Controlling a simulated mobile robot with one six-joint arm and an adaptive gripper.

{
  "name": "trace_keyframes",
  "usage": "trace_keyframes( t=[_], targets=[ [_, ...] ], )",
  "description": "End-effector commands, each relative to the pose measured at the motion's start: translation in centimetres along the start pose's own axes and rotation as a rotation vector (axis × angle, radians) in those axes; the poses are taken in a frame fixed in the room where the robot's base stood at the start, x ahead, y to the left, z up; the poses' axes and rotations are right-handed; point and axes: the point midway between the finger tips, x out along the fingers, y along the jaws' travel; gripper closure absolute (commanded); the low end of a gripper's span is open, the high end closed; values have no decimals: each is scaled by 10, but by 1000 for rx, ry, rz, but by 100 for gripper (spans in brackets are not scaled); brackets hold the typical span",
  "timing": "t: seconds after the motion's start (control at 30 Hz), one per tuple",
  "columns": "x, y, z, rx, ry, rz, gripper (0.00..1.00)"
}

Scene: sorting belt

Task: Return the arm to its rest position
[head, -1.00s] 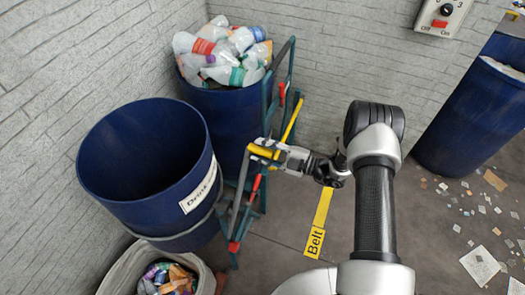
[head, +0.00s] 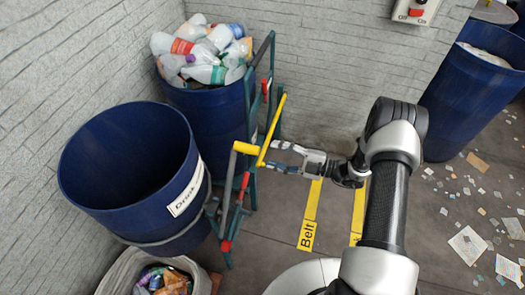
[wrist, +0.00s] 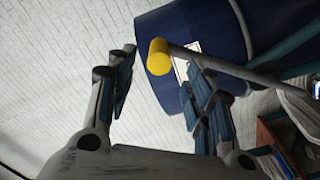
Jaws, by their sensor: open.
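My gripper (head: 274,156) is at the left end of my arm, which reaches left across the head view. It is beside the yellow-handled hand truck (head: 262,140), and its tips appear close to the frame; I cannot tell whether they touch. In the wrist view my gripper (wrist: 158,85) has its two fingers spread wide with nothing held between them. A yellow handle end (wrist: 158,57) shows beyond the gap between the fingers, with a blue barrel (wrist: 210,25) behind it.
An empty blue barrel (head: 85,190) with a drink label stands at left. A blue barrel of bottles (head: 215,98) stands behind the hand truck. A sack (head: 112,272) of waste is at lower left. Yellow "Belt" floor tape (head: 308,225) and scattered papers (head: 466,244) lie on the floor.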

Motion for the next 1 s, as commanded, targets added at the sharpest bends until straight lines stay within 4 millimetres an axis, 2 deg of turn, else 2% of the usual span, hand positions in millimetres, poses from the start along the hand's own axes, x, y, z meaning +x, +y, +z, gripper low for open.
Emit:
trace_keyframes(
  t=[0.1, 0.2, 0.77, 0.87, 1.0],
  targets=[
    [-14, 0, 1, 0, -2, 2, 52],
    [-20, 0, 0, 0, 0, 0, 52],
    [-21, 1, 0, -4, 1, -2, 52],
    [-18, 8, -8, -58, 16, -30, 52],
    [-6, 34, -42, -298, 90, -148, 52]
  ],
)
